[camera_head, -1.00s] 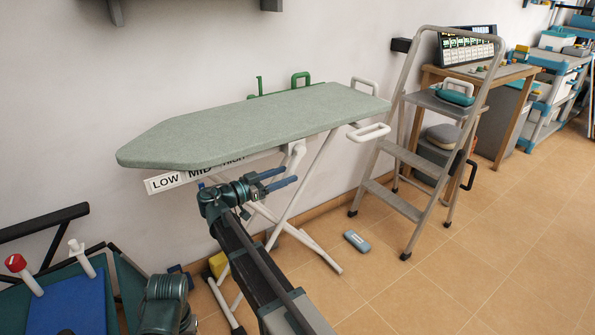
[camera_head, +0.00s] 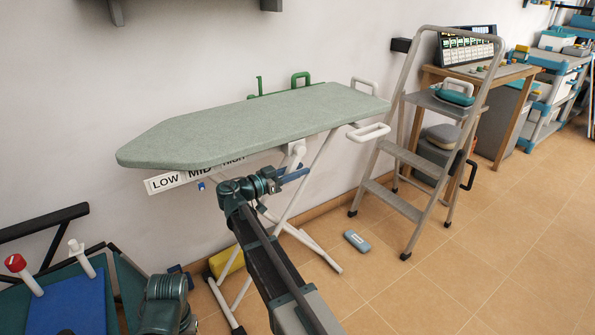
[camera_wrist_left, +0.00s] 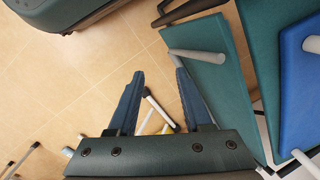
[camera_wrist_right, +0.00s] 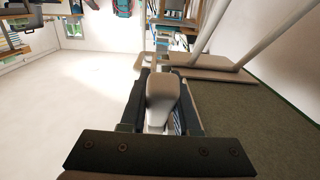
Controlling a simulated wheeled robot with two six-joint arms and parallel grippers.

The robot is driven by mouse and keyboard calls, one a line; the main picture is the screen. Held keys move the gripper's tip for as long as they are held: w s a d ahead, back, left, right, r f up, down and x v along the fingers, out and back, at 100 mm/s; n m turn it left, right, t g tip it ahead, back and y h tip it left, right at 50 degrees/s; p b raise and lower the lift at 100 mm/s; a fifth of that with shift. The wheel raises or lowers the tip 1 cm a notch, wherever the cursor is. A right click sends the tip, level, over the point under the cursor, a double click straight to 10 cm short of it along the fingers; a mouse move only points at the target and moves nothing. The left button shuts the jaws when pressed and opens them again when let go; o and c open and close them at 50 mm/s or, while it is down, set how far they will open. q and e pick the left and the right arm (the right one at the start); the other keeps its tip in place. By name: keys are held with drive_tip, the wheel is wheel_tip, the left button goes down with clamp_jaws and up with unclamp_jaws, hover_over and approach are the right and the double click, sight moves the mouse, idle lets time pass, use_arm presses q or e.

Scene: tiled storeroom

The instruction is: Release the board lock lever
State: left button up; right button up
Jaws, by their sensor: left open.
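The ironing board (camera_head: 260,125) has a pale green top and white legs. Its white lever (camera_head: 297,150) hangs under the near edge, right of the label strip. My right gripper (camera_head: 293,174) is just below the board at this lever, partly hidden by its own wrist. In the right wrist view the lever's rounded white end (camera_wrist_right: 163,95) lies between the two dark fingers; whether they press on it I cannot tell. My left gripper (camera_wrist_left: 158,75) is open and empty above the floor, shown in the left wrist view.
A step ladder (camera_head: 405,155) stands right of the board. A small grey-blue object (camera_head: 357,241) and a yellow object (camera_head: 228,262) lie on the floor. Open floor is at right.

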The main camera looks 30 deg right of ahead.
clamp_jaws()
idle(1.0)
